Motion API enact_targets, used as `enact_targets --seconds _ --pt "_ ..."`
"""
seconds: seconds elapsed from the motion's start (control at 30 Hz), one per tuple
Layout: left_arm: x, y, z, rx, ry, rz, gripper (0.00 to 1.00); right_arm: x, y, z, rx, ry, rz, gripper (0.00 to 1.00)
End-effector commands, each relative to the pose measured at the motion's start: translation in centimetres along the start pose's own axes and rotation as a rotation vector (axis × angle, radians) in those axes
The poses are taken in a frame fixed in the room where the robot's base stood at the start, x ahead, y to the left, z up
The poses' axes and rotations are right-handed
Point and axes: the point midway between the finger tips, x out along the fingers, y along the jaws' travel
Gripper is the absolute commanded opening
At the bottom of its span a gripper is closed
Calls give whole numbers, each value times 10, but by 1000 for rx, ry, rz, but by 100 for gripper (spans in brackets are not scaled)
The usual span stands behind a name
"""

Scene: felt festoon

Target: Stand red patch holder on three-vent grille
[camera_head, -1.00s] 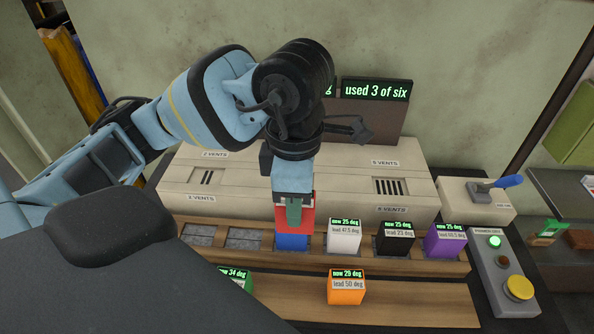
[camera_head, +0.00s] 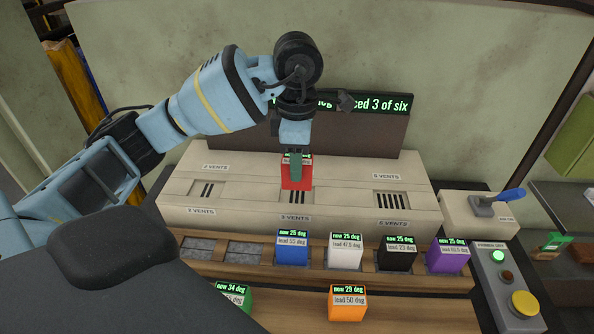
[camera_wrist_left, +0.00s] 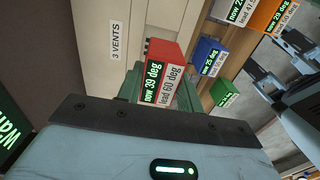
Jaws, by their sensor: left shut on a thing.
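The red patch holder (camera_head: 297,178) is upright in my left gripper (camera_head: 296,160), which is shut on it. In the head view it is over the upper part of the middle grille (camera_head: 298,198), whose dark slots show below it; whether it touches is unclear. In the left wrist view the red holder (camera_wrist_left: 165,62) has a display reading 39 deg and a label reading lead 60 deg.
Other grilles are at left (camera_head: 207,190) and right (camera_head: 389,200) on the cream housing. Blue (camera_head: 292,250), white (camera_head: 345,254), black (camera_head: 396,256) and purple (camera_head: 447,258) holders stand in the wooden rack. Green and orange (camera_head: 347,304) holders are in front. A lever and button box are at right.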

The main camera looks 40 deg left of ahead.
Motion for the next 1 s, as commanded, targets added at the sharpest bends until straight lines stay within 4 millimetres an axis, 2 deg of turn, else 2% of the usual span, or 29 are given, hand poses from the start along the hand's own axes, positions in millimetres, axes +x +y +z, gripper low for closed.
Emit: enact_targets --seconds 0.07,0.3,0.7,0.73,0.9,1.0 --pt "1 7 -1 -3 0 0 8 0 0 -1 0 3 0 36" --pt "33 5 -1 0 0 0 8 -1 0 -7 -1 13 1 36" --pt "39 5 -1 0 0 0 8 0 1 -5 0 9 1 36" --pt "40 5 -1 0 1 0 37 1 1 -5 0 9 1 36" --pt "39 5 -1 0 0 0 58 1 0 -4 1 8 2 36" --pt "39 5 -1 0 0 0 58 1 0 -4 1 8 2 36"
